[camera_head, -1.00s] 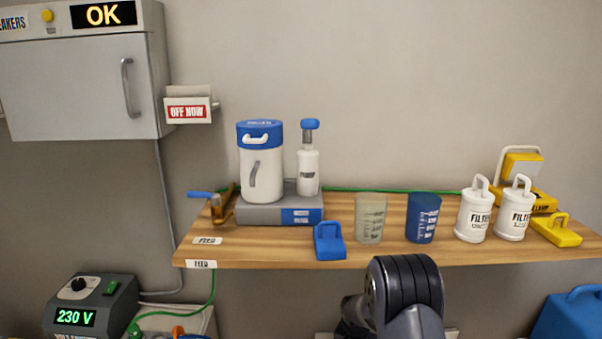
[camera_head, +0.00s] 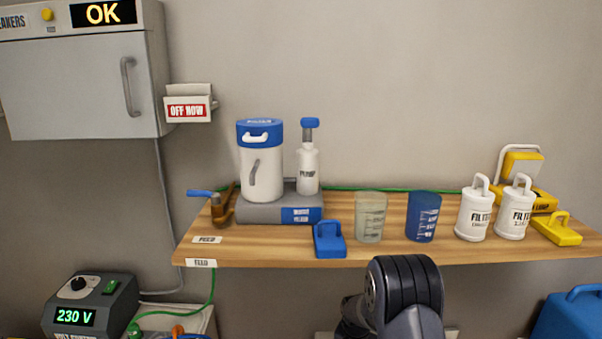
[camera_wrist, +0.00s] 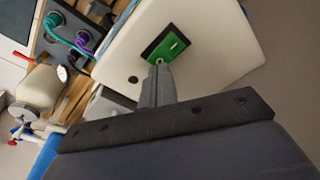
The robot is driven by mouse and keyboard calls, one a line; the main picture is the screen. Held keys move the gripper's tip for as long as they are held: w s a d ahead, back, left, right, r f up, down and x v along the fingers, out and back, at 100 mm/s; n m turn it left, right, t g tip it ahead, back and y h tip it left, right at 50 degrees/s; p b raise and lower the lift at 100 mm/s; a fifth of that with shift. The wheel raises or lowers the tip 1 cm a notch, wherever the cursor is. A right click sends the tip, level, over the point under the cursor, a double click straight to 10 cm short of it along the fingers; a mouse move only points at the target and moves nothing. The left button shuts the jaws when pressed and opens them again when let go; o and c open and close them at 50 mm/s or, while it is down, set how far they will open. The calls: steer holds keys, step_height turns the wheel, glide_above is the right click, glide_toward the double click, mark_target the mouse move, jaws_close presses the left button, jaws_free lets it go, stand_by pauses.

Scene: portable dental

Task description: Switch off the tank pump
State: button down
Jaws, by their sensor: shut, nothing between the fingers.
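In the wrist view a green rocker switch (camera_wrist: 166,46) in a dark frame is set on the face of a white box (camera_wrist: 215,40). My gripper (camera_wrist: 160,68) is shut and empty. Its fingertips are at the lower edge of the switch and cover part of it; I cannot tell if they touch it. A small dark round spot is on the white face left of the fingers. The head view shows only part of my arm at the bottom, not the gripper or this switch. I cannot read any label on the white box.
In the wrist view, a wooden surface (camera_wrist: 79,93) with sockets and coloured cables lies left of the box. In the head view, a shelf (camera_head: 290,248) carries a white-and-blue canister (camera_head: 262,170), cups and filters. A 230 V unit (camera_head: 95,303) stands lower left.

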steer(key=shift+f+b, duration=0.5)
steer(key=shift+f, duration=0.25)
steer(key=shift+r, duration=0.1)
steer(key=shift+r+p, duration=2.05)
steer(key=shift+r, duration=1.45)
steer(key=shift+f, duration=0.2)
step_height(320, 180, down, 7)
steer(key=b, duration=0.4)
steer(key=shift+r, duration=0.15)
steer(key=shift+r, duration=0.15)
